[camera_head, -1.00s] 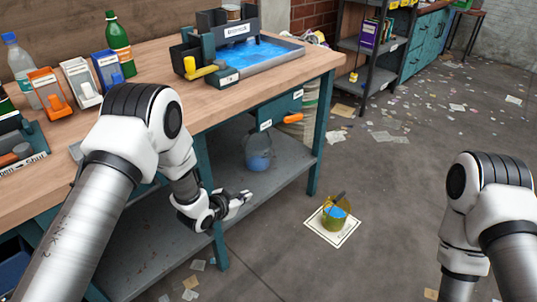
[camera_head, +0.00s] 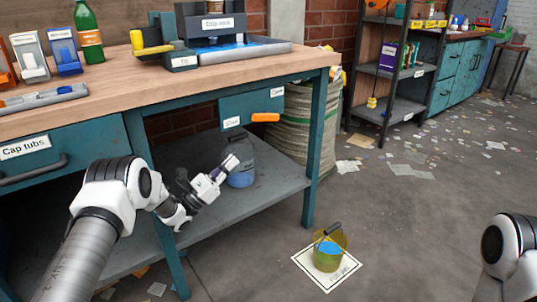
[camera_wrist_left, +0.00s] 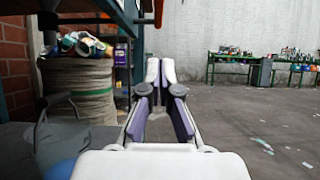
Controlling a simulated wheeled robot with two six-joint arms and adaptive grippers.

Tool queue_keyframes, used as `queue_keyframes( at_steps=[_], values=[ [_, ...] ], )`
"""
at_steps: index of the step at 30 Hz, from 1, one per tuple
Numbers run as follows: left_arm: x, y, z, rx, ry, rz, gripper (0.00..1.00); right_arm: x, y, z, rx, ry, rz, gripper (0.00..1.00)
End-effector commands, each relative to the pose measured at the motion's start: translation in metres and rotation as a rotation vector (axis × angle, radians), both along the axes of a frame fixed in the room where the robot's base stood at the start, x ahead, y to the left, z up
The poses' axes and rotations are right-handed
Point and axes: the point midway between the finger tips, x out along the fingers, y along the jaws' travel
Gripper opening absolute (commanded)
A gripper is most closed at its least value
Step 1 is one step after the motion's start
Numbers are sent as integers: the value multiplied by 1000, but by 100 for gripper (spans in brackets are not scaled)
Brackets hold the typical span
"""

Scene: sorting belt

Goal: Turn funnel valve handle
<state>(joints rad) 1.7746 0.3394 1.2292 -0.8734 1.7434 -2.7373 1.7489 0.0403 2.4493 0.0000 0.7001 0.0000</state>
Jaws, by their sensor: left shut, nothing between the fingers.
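The orange valve handle (camera_head: 265,117) lies roughly level at the lower front of a teal funnel housing (camera_head: 248,104) under the bench top. Two small white labels sit on the housing, too small to read surely. An orange part, probably this handle, shows at the top of the left wrist view (camera_wrist_left: 158,12). My left gripper (camera_head: 234,161) is below and left of the handle, apart from it, in front of a blue jug. In the left wrist view its fingers (camera_wrist_left: 160,72) are shut with nothing held. My right gripper is out of view.
The blue jug (camera_head: 240,165) stands on the lower shelf (camera_head: 185,190). A bench leg (camera_head: 314,150) and a pale sack (camera_head: 300,130) are to the right. A yellow tub (camera_head: 329,250) stands on a white floor mat (camera_head: 303,262). Scraps litter the floor.

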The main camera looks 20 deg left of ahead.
Motion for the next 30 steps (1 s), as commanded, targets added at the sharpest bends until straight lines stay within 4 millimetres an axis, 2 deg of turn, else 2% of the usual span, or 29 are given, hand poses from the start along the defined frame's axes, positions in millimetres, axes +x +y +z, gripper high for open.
queue_keyframes(
  at_steps=[1, 2, 8, 20, 24, 30],
  values=[
    [-1, 3, -13, -2, 4, 5, 0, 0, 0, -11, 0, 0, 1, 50],
    [-1, 3, -15, -2, 7, 6, 0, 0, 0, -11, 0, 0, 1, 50],
    [10, -6, -8, -2, 9, 3, 0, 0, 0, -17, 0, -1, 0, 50],
    [67, -52, 33, -2, 8, 3, 0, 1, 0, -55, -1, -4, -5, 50],
    [72, -55, 58, -3, 10, 4, 0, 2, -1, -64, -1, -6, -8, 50],
    [75, -57, 75, -3, 14, 4, 0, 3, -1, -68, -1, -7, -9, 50]
  ],
)
